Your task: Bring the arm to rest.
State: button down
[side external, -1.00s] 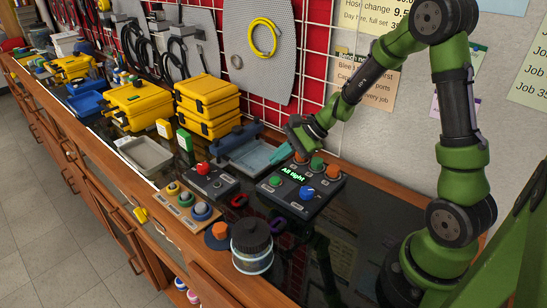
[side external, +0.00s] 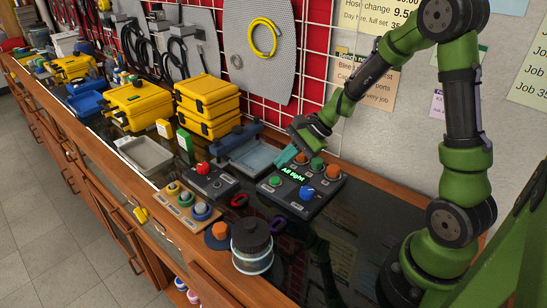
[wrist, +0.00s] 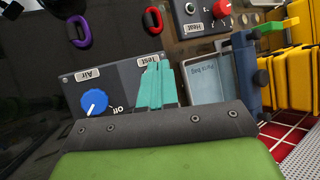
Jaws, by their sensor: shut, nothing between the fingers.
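My gripper (side external: 287,156) has teal fingers that are shut with nothing between them. In the side external view it hangs just above the back left of the black control box (side external: 283,203), near the grey tray. The box has a lit "All right" display (side external: 293,174), a blue knob (side external: 306,193), and green and orange knobs. In the wrist view the teal fingers (wrist: 157,86) cover part of the box, beside its blue knob (wrist: 94,102). Whether the fingers touch the box cannot be told.
A blue-grey tray fixture (side external: 252,158) stands left of the box. A smaller box with a red knob (side external: 203,169), a wooden knob board (side external: 187,202) and a lidded jar (side external: 252,247) stand nearer the front. Yellow cases (side external: 207,95) are stacked behind. The dark bench right of the jar is mostly clear.

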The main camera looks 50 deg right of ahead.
jog(key=s+a+r+n+h, duration=0.2)
jog(key=s+a+r+n, duration=0.1)
jog(key=s+r+n, duration=0.3)
jog(key=s+a+r+n+t+h, duration=0.1)
jog(key=s+a+r+n+h, duration=0.1)
jog(key=s+r+n, duration=0.5)
jog(key=s+a+r, duration=0.1)
jog(key=s+r, duration=0.1)
jog(key=s, duration=0.1)
jog(key=shift+s+a+r+n, duration=0.15)
jog(key=shift+a+r+n, duration=0.05)
jog(key=shift+a+n, duration=0.15)
dwell(0.6)
